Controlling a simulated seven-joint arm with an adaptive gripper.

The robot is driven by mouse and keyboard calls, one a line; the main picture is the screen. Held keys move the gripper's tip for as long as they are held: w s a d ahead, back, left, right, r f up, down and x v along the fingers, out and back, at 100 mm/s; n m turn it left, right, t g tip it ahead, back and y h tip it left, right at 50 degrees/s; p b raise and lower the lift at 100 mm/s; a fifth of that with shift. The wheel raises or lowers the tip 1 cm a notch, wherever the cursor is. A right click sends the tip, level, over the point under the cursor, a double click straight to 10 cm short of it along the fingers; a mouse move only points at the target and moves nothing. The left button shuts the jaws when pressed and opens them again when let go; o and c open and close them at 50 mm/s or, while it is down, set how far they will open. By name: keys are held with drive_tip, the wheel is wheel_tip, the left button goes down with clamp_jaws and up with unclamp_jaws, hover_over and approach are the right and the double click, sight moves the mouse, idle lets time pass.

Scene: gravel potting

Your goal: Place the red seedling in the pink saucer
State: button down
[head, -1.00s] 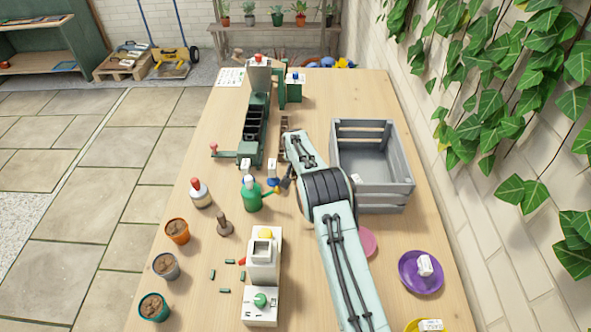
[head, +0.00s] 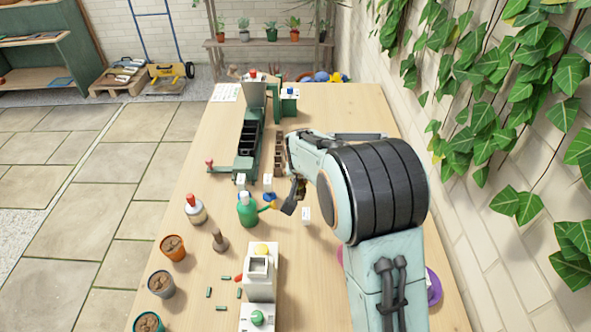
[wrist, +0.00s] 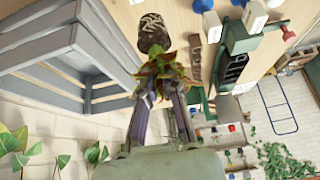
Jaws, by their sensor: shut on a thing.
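The red seedling (wrist: 163,72), with red and green leaves and a dark round root plug (wrist: 153,34), is held in my gripper (wrist: 164,100). The fingers are shut around its leafy part, and the plug points away from the gripper over the tabletop in the wrist view. In the head view my arm hides the seedling and most of the gripper. Only a thin sliver of the pink saucer (head: 340,254) shows at the left edge of my arm; the rest is hidden.
The grey slatted crate (wrist: 60,50) is close on the left in the wrist view. A purple saucer (head: 434,289) shows partly beside my arm. A green watering can (head: 247,210), a white machine (head: 259,285) and several pots, one orange (head: 173,248), stand to the left.

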drive_tip(key=shift+s+d+r, duration=0.1)
drive_tip(key=shift+s+r, duration=0.1)
drive_tip(key=shift+s, duration=0.25)
drive_tip(key=shift+s+d+r, duration=0.1)
drive_tip(key=shift+s+r, duration=0.05)
drive_tip(key=shift+s, duration=0.3)
drive_tip(key=shift+s+d+f+m+h, duration=0.15)
drive_tip(key=shift+m+h, duration=0.1)
drive_tip(key=shift+m, duration=0.25)
drive_tip(key=shift+s+d+f+m+h, duration=0.1)
drive_tip(key=shift+m+h, duration=0.15)
drive_tip(key=shift+m, duration=0.25)
drive_tip(key=s+d+m+g+h, duration=0.2)
drive_tip(key=s+d+m, duration=0.4)
drive_tip(key=s, duration=0.5)
drive_tip(key=s+d+m+g+h, duration=0.25)
drive_tip(key=s+d+m, duration=0.35)
drive_tip(key=s, duration=0.5)
drive_tip(key=shift+n+t, duration=0.3)
drive_tip(key=shift+t, duration=0.15)
drive_tip(key=shift+w+d+f, duration=0.15)
drive_tip(key=shift+w+f, duration=1.8)
drive_tip(key=shift+w, duration=0.45)
drive_tip(key=shift+w+d+f, duration=0.1)
drive_tip(key=shift+w+f, duration=1.9)
drive_tip(key=shift+w, duration=0.35)
drive_tip(key=shift+w+d+f, duration=0.15)
drive_tip(key=shift+w+f, duration=1.8)
drive_tip(key=shift+w, duration=0.45)
